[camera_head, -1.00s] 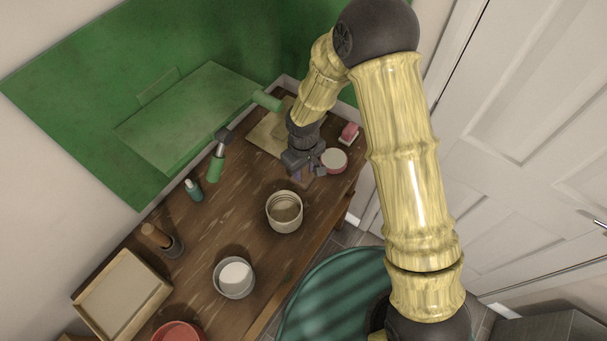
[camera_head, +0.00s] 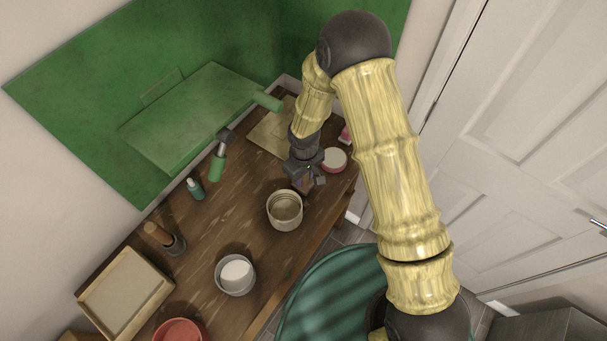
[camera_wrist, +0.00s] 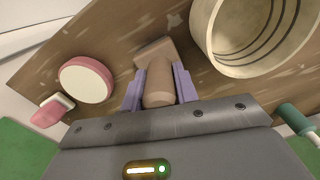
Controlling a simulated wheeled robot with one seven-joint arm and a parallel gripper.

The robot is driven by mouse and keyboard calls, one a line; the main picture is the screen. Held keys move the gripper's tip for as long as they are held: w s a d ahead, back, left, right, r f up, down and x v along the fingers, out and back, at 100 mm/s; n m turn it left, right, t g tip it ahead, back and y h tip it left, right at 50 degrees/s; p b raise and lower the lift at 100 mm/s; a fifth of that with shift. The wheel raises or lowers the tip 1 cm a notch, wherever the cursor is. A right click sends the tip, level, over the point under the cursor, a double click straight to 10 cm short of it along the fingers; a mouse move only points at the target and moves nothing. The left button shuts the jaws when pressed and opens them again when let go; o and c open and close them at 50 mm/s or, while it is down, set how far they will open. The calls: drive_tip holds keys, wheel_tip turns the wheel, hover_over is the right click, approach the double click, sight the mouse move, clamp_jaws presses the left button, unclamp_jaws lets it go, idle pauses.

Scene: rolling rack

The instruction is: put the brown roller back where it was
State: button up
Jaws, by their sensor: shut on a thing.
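The brown roller (camera_wrist: 158,82) is between the purple fingers of my gripper (camera_wrist: 159,90) in the wrist view. Its rounded tan end is toward my palm, and a wider brown block shows at its far end. My gripper is shut on it. In the head view my gripper (camera_head: 306,180) hangs over the right part of the wooden table, and the roller is mostly hidden beneath it. I cannot tell whether the roller touches the table.
A beige bowl (camera_head: 284,224) stands close in front of my gripper, and a pink-sided round tub (camera_head: 334,160) to its right. A tan board (camera_head: 262,134) lies behind. A green-ended tool (camera_head: 217,167), teal bottle (camera_head: 194,188), grey bowl (camera_head: 235,289) and tray (camera_head: 125,294) are farther left.

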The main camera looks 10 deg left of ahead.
drive_tip(key=shift+f, duration=0.2)
drive_tip(key=o, duration=1)
drive_tip(key=shift+r, duration=0.1)
drive_tip(key=shift+w, duration=0.1)
wheel_tip(320, 180, up, 12)
drive_tip(key=b, duration=0.3)
drive_tip(key=shift+r, duration=0.15)
drive_tip(key=s+d+r+m+t, duration=0.1)
drive_tip(key=s+d+r+m, duration=0.1)
drive_tip(key=d, duration=0.6)
drive_tip(key=s+d+r+m, duration=0.2)
drive_tip(key=d+r+m, duration=0.2)
drive_tip(key=d, duration=0.5)
drive_tip(key=s+d+r+m+t, duration=0.1)
drive_tip(key=s+d+r+m, duration=0.2)
drive_tip(key=d, duration=0.5)
drive_tip(key=shift+d+r+m+t, duration=0.2)
drive_tip(key=shift+d+m+t, duration=0.1)
drive_tip(key=shift+m, duration=0.4)
